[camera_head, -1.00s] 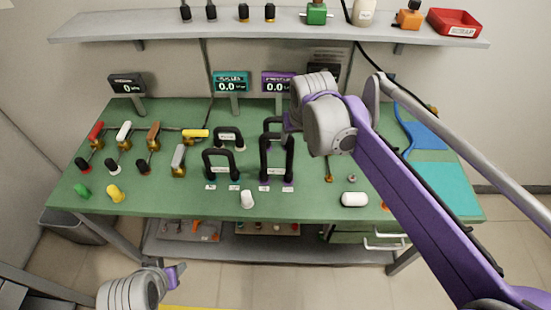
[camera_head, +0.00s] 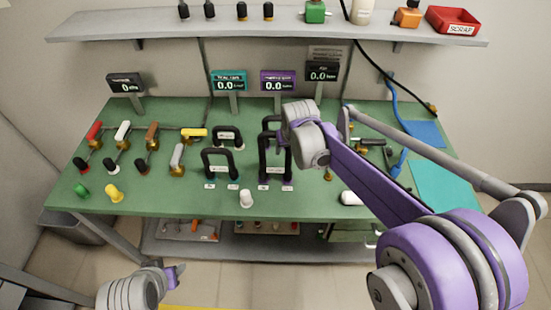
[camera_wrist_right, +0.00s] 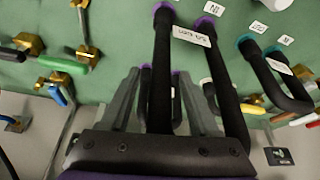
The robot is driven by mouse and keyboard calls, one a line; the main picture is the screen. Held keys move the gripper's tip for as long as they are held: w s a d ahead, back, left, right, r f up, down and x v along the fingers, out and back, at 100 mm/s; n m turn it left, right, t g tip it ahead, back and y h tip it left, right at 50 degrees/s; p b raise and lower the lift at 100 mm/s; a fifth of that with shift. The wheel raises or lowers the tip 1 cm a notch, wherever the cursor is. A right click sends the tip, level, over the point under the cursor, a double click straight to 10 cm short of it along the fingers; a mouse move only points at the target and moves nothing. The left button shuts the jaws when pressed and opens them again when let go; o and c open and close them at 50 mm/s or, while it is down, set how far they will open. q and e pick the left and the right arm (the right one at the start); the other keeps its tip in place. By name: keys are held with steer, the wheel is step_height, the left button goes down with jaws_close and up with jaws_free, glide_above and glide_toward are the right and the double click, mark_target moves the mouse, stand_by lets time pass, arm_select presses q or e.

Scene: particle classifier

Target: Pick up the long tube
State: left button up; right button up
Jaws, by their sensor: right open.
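A tall black U-shaped tube (camera_head: 262,160) stands upright on the green bench, with purple collars at its feet and a small label plate between its legs; I take it for the long tube. In the right wrist view its legs (camera_wrist_right: 231,95) rise toward the camera, one seen between my fingers and one to their right. My right gripper (camera_wrist_right: 158,78) is open, with its fingers near the tube; contact is unclear. In the head view the wrist hides most of it. My left gripper (camera_head: 176,276) is low at the left, away from the bench, its jaws unclear.
A shorter black tube (camera_head: 205,163) with teal collars stands to the left, and a smaller one (camera_head: 228,131) behind it. Valves with coloured handles fill the bench's left. A white cup (camera_head: 246,199) stands at the front. A shelf (camera_head: 120,30) runs above.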

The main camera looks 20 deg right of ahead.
jaws_close()
stand_by(0.5)
